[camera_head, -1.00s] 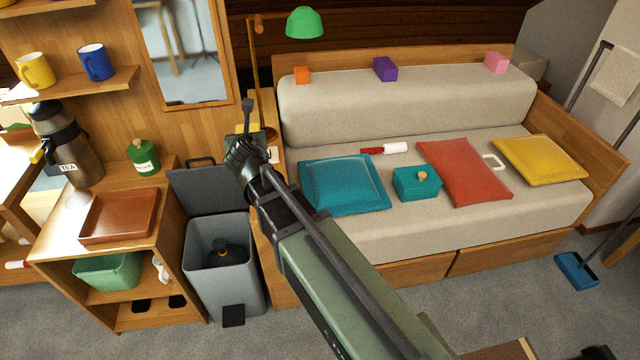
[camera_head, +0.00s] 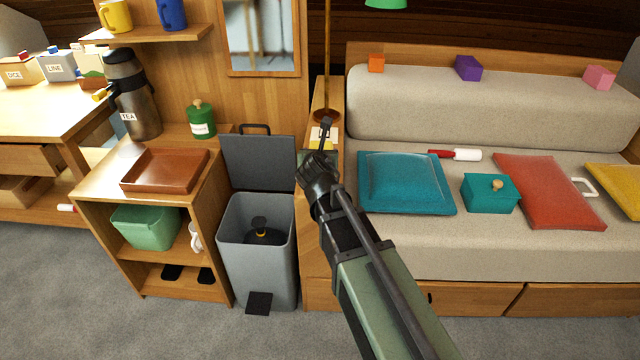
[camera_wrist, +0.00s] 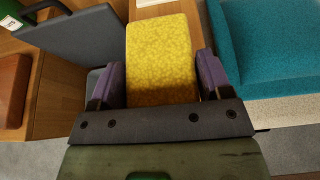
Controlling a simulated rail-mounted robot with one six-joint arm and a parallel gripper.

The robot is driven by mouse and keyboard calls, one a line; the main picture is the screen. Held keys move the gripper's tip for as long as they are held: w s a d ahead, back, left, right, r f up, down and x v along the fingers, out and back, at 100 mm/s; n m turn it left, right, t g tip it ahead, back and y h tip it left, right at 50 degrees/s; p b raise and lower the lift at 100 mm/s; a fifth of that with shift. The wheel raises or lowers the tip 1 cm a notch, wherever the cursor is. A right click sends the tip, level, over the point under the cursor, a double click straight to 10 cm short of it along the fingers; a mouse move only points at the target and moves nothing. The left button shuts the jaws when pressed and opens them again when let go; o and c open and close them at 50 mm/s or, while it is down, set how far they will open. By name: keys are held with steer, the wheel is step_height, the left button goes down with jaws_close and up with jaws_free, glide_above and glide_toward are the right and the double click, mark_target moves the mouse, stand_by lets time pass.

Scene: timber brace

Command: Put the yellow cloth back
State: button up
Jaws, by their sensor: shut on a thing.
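The yellow cloth (camera_wrist: 160,55) looks like a thick, speckled block in the wrist view. It lies between the two purple fingers of my gripper (camera_wrist: 158,80), which is shut on it. In the head view my gripper (camera_head: 322,158) is over the narrow wooden cabinet between the bin and the sofa. Only a little yellow shows there, and the gripper hides the rest of the cloth.
An open grey bin (camera_head: 257,250) with a raised lid stands left of my gripper. A wooden shelf unit (camera_head: 190,255) carries a brown tray (camera_head: 165,170). A teal cushion (camera_head: 405,182) lies on the sofa to the right. A lamp pole (camera_head: 327,60) rises behind.

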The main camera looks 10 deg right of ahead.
step_height(320, 180, down, 4)
steer(key=b, duration=0.4)
steer(key=shift+f, duration=0.2)
steer(key=shift+r, duration=0.25)
steer(key=shift+f, duration=0.15)
steer(key=o, duration=0.9)
